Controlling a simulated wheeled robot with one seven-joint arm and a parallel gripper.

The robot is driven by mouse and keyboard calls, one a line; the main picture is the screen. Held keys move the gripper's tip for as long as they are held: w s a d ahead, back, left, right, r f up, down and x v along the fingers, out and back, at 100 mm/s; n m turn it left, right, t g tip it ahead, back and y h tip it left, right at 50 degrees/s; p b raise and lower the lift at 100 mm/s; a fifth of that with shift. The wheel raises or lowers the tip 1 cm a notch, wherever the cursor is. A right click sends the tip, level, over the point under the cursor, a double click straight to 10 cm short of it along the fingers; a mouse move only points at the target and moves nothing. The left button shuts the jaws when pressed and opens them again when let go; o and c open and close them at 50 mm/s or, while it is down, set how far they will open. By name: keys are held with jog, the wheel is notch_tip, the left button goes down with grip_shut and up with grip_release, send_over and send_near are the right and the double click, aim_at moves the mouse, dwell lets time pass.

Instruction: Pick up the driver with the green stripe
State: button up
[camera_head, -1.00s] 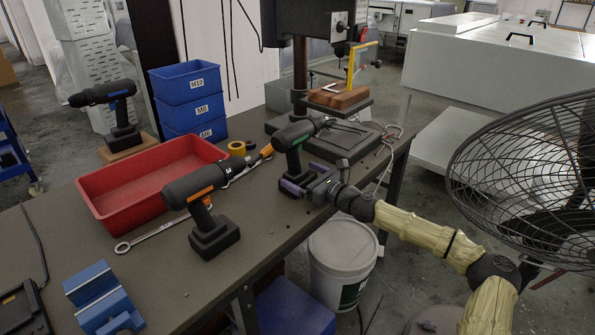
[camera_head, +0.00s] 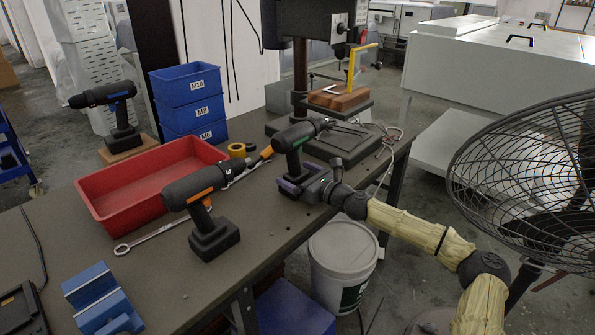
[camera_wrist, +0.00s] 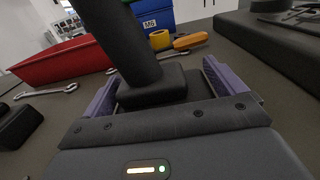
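The driver with the green stripe (camera_head: 291,142) stands upright on the workbench, right of the middle in the head view. Its handle and battery base (camera_wrist: 152,88) fill the middle of the wrist view, with a bit of green at the top edge. My gripper (camera_head: 290,188) is low at this base, coming from the right. Its purple fingers (camera_wrist: 160,88) stand apart, one on each side of the base, with a narrow gap at the right. A driver with an orange stripe (camera_head: 203,198) stands nearer on the bench, to the left.
A red tray (camera_head: 103,207), blue bins (camera_head: 187,83), yellow tape (camera_head: 237,149), a wrench (camera_head: 150,238) and an orange-handled tool (camera_head: 266,152) are around the drivers. A drill press base (camera_head: 340,147) stands behind. A third driver (camera_head: 118,92) is at far left. A fan (camera_head: 530,180) is at right.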

aim_at(298, 162)
jog(key=c, duration=0.3)
jog(key=shift+r, duration=0.15)
jog(key=shift+r, duration=0.1)
notch_tip(298, 162, up, 2)
jog(key=shift+p, duration=0.45)
jog(key=shift+r, duration=0.85)
jog(key=v, duration=0.6)
jog(key=p+v, duration=0.1)
jog(key=v, duration=0.5)
jog(key=p+v, duration=0.1)
jog(key=v, duration=0.5)
jog(key=shift+f, duration=0.3)
jog(key=shift+d+p, duration=0.15)
jog(key=shift+p, duration=0.2)
